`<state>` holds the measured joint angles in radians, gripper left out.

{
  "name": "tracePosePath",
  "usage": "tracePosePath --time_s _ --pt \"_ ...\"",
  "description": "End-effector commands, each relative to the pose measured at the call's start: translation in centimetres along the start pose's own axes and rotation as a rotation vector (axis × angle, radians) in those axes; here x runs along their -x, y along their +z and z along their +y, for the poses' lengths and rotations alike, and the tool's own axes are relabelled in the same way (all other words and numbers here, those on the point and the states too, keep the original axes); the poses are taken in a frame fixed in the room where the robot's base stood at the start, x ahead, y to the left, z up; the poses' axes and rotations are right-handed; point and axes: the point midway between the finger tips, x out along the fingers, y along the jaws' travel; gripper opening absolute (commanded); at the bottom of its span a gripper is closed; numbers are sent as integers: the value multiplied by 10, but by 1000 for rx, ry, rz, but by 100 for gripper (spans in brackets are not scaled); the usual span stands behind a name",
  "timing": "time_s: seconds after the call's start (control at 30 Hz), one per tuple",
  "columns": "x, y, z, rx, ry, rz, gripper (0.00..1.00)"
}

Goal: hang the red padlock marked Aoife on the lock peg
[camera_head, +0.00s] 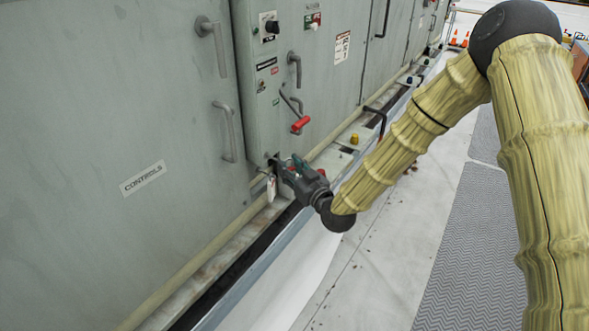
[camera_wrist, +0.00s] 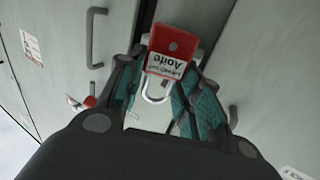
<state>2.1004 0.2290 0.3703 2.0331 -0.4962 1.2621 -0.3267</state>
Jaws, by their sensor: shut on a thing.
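The red padlock (camera_wrist: 175,42) shows in the wrist view, with a white label reading Aoife and its bare shackle toward my palm. My gripper (camera_wrist: 160,72) is shut on it, with teal-padded fingers on either side. A white tag (camera_head: 270,188) hangs just below.
A red-gripped lever (camera_head: 300,124) and grey handles (camera_head: 227,130) stick out from the cabinet above and left of my gripper. A ledge with pipe (camera_head: 210,245) runs along its foot. A yellow knob (camera_head: 354,139) stands to the right.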

Motion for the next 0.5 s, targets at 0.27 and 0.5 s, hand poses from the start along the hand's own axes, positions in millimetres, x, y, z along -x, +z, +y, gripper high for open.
tracePosePath --time_s 0.27,0.5 --pt "-12 1 -5 0 1 0 8" --pt "-22 1 -10 1 -1 1 8"
